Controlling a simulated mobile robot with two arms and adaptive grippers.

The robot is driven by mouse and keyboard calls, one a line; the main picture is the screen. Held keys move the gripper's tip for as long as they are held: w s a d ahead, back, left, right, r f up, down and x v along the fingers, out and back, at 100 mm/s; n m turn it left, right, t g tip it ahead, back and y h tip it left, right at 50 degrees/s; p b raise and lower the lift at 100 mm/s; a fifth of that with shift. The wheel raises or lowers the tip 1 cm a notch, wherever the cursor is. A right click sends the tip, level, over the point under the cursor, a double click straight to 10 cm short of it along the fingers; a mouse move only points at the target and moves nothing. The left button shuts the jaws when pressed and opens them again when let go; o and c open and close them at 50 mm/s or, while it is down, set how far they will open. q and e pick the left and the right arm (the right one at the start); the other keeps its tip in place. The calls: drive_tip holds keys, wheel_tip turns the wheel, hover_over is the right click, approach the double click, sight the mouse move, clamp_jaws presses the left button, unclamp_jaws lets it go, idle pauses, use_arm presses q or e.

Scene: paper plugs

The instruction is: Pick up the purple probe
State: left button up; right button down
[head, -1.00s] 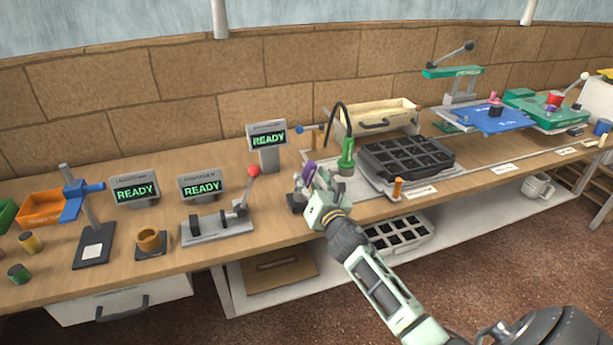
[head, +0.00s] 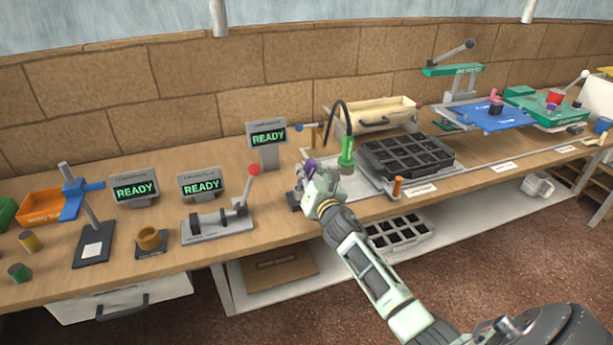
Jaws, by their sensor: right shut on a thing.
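The purple probe (head: 310,167) shows as a small purple piece just beyond my right gripper (head: 312,180), above a dark stand (head: 294,200) on the bench. My right gripper is shut on the purple probe. The gripper and wrist hide the lower part of the probe, so I cannot tell whether it is clear of the stand. My left gripper is not in the view.
A green cylinder with a black cable (head: 346,152) stands just right of my right gripper. A black compartment tray (head: 408,157) is further right. A grey fixture with a red-knobbed lever (head: 217,222) is to the left. Bare bench lies between them.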

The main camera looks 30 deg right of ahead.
sight(310, 160)
drive_tip(key=shift+r, duration=0.1)
drive_tip(key=shift+r, duration=0.15)
drive_tip(key=r, duration=0.2)
drive_tip(key=r+p, duration=0.1)
drive_tip(key=r, duration=0.1)
drive_tip(key=shift+s+d+r, duration=0.1)
drive_tip(key=shift+s+d, duration=0.2)
drive_tip(key=shift+s, duration=0.1)
drive_tip(key=s+d+r+p, duration=0.4)
drive_tip(key=s+r+p, duration=0.3)
drive_tip(key=r, duration=0.5)
drive_tip(key=s, duration=0.2)
drive_tip(key=shift+s+d+r, duration=0.2)
drive_tip(key=shift+s+d, duration=0.1)
drive_tip(key=shift+s, duration=0.05)
